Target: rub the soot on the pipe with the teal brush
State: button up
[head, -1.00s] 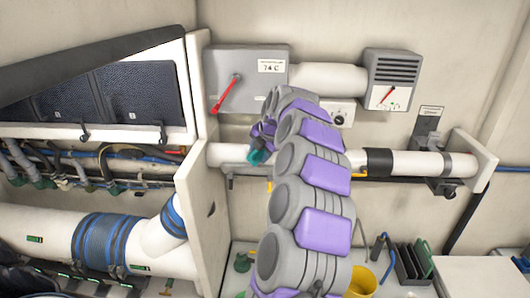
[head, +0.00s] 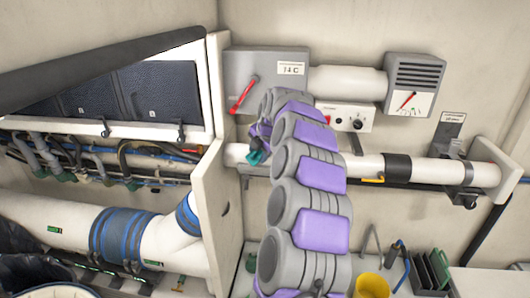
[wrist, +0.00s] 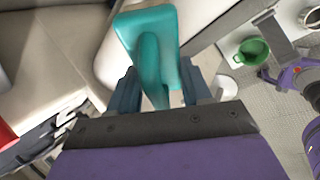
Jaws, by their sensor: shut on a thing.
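The teal brush (head: 257,158) shows small at the end of my arm in the head view. In the wrist view the brush (wrist: 150,40) is large, held between both fingers. My gripper (wrist: 156,85) is shut on it. In the head view my gripper (head: 262,138) is in front of the left part of the white wall pipe (head: 362,166), close to the upright white panel. I cannot tell whether the brush touches the pipe. My arm hides part of the pipe, and I cannot make out the soot.
The upright white panel (head: 222,200) stands just left of the brush. A grey box with a red lever (head: 262,75) is above. A switch box (head: 345,117) is above the pipe. A yellow bucket (head: 370,286) and a dark rack (head: 432,270) are below right.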

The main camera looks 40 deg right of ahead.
jog(key=shift+w+a, duration=0.35)
jog(key=shift+w, duration=0.1)
jog(key=shift+s+a+r, duration=0.3)
jog(key=shift+r, duration=0.25)
jog(key=shift+s+a+r, duration=0.3)
jog(key=shift+a+r, duration=0.05)
jog(key=shift+r, duration=0.2)
jog(key=shift+s+a+r, duration=0.3)
jog(key=shift+r, duration=0.25)
jog(key=shift+s+a+r, duration=0.4)
jog(key=shift+a+r, duration=0.1)
jog(key=shift+r, duration=0.1)
jog(key=shift+s+a+r, duration=0.3)
jog(key=shift+a+r, duration=0.1)
jog(key=shift+r, duration=0.2)
jog(key=shift+s+a+r, duration=0.3)
jog(key=shift+a+r, duration=0.05)
jog(key=shift+r, duration=0.2)
